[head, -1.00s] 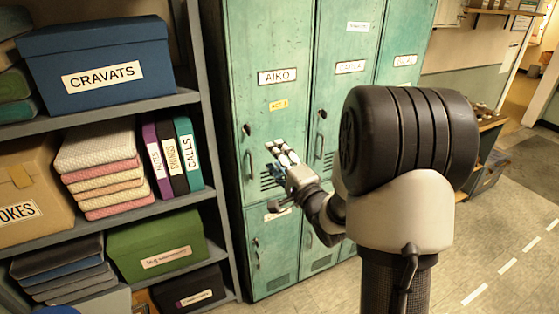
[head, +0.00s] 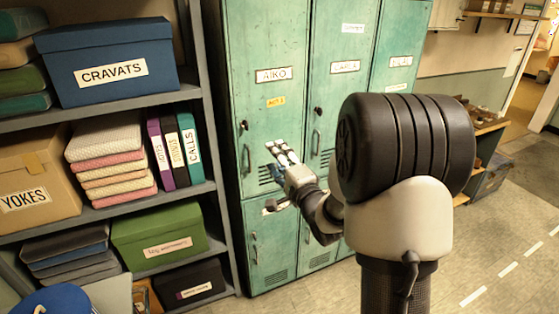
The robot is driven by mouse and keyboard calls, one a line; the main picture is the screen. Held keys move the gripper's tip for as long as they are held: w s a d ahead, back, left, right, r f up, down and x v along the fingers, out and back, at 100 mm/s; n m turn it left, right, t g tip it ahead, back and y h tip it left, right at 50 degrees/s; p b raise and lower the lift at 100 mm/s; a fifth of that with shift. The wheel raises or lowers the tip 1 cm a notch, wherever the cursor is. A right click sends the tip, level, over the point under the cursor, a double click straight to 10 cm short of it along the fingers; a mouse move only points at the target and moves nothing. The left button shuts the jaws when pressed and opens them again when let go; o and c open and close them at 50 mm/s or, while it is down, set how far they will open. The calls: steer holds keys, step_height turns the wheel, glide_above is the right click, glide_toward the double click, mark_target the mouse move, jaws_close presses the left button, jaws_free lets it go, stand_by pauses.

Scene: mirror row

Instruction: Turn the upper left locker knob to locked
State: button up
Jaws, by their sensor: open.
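The upper left locker door (head: 269,115) is green, labelled AIKO, and looks closed. Its small dark knob (head: 243,126) sits at the door's left edge, above a vertical handle (head: 246,158). The knob is too small to tell which way it points. My gripper (head: 276,152) is open and empty in front of the lower part of this door. It is below and to the right of the knob, apart from it, near the handle. My gripper and wrist hide part of the vents at the door's bottom.
A shelf with a blue CRAVATS box (head: 105,62), binders (head: 173,150) and a green box (head: 158,238) stands close on the left. More green lockers (head: 343,40) continue right. Open floor (head: 500,250) lies at the right.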

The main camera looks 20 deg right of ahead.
steer(key=shift+s, duration=0.25)
steer(key=shift+w+f, duration=0.1)
stand_by(0.6)
steer(key=s+a+f+n+g, duration=0.1)
steer(key=s+a+n+g, duration=0.3)
steer(key=s, duration=0.8)
steer(key=s+a+f+n+g+b, duration=0.1)
steer(key=s+a+n+g, duration=0.4)
steer(key=s, duration=0.7)
steer(key=s+a+f+n+g+b, duration=0.1)
steer(key=s+a+n+g, duration=0.3)
steer(key=s+n, duration=0.4)
steer(key=s+a, duration=0.1)
steer(key=s, duration=0.3)
steer(key=shift+s+f+g, duration=0.25)
steer(key=shift+s+g, duration=0.05)
steer(key=shift+g, duration=0.1)
